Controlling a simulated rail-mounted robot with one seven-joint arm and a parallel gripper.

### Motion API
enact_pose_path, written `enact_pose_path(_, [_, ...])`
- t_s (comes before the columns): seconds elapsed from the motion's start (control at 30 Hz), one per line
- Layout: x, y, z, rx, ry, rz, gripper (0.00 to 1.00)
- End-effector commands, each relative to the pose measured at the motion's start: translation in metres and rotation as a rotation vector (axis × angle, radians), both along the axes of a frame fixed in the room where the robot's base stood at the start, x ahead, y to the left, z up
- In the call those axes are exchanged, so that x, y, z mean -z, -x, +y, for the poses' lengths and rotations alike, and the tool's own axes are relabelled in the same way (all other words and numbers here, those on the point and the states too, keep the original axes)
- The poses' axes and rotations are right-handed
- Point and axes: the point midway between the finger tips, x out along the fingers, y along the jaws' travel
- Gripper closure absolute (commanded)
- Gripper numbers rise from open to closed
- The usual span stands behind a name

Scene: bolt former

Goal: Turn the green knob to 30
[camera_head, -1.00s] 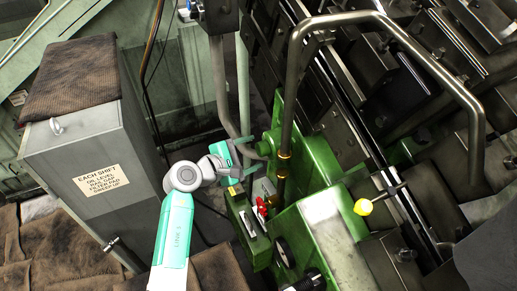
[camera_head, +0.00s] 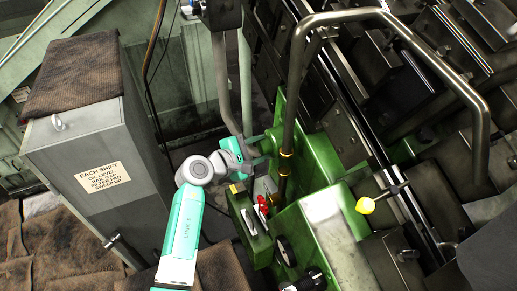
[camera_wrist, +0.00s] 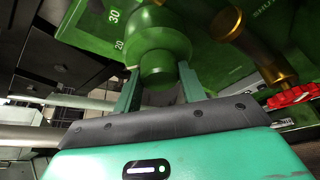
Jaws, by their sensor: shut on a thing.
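The green knob (camera_wrist: 158,62) is in the upper middle of the wrist view, on a green panel. White marks 30 (camera_wrist: 113,15) and 20 (camera_wrist: 119,45) show on the panel at its upper left. A small pale mark shows by the knob's left edge, near the 20. My gripper (camera_wrist: 160,84) has one finger on each side of the knob and is shut on it. In the head view my gripper (camera_head: 256,150) reaches the green machine body (camera_head: 318,163) from the left; the knob cannot be made out there.
In the wrist view a brass fitting (camera_wrist: 228,24) and a red handle (camera_wrist: 290,97) are right of the knob. In the head view a bent metal rail (camera_head: 375,15) rises close to my gripper. A grey cabinet (camera_head: 92,150) stands left.

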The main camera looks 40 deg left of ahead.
Motion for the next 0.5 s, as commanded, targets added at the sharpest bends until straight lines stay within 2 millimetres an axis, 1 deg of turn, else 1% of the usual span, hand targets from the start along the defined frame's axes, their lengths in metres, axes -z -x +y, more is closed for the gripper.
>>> enact_pose_path(0.03, [0.0033,-0.0001,-0.001,0.001,-0.016,-0.009,0.82])
enact_pose_path(0.17, [0.0054,-0.0004,-0.0014,0.001,-0.091,-0.041,0.83])
enact_pose_path(0.5, [0.0097,-0.0004,-0.0023,0.002,-0.356,-0.154,0.82])
